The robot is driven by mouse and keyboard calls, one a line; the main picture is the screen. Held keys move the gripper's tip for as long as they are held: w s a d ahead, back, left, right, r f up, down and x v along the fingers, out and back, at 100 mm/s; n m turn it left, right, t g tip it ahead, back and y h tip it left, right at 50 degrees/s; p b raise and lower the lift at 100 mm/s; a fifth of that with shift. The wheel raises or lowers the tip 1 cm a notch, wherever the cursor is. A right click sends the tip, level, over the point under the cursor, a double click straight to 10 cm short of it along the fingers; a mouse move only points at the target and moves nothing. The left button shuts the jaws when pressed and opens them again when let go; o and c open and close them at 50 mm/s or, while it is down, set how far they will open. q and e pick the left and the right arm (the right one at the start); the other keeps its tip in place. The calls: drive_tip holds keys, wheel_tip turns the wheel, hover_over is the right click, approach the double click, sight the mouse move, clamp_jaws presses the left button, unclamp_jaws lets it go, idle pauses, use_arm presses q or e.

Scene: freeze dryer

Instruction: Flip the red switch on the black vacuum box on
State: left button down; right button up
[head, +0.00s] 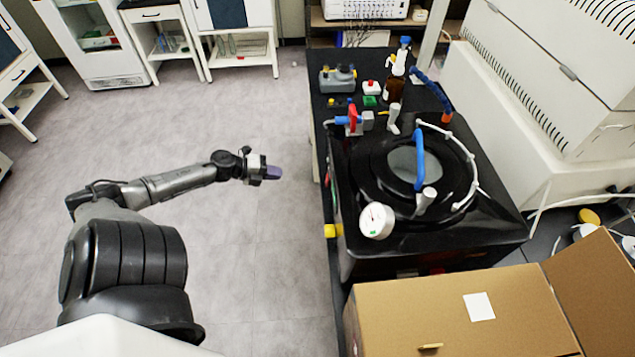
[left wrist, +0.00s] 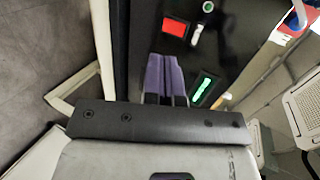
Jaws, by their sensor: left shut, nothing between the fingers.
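The black vacuum box (head: 440,240) stands on the dark bench right of centre in the head view, with a round lid, a blue handle and a white gauge on top. In the left wrist view its side panel shows a red switch (left wrist: 176,27), with a white piece beside it and a green-lit display (left wrist: 203,88) below. The red switch's on or off position cannot be told. My left gripper (head: 274,173) has purple fingers, which are shut and empty. It is left of the box, apart from it in the head view. In the left wrist view the fingers (left wrist: 165,75) point toward the panel, below the red switch.
An open cardboard box (head: 450,315) stands in front of the vacuum box. A yellow knob (head: 333,231) sticks out from its left side. A brown bottle (head: 394,90) and small items stand behind it. The floor left of the bench is clear.

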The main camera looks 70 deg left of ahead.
use_arm(q)
drive_tip(key=shift+s+d+r+m+h, duration=0.1)
drive_tip(key=shift+s+d+m+h, duration=0.1)
drive_tip(key=shift+d+m+h, duration=0.5)
drive_tip(key=shift+d+n, duration=0.1)
drive_tip(key=shift+n, duration=0.2)
drive_tip(key=shift+w, duration=0.1)
drive_tip(key=b, duration=0.1)
approach(327, 181)
drive_tip(key=w+f, duration=0.5)
drive_tip(key=shift+w+d+f, duration=0.25)
drive_tip(key=shift+w+d, duration=0.35)
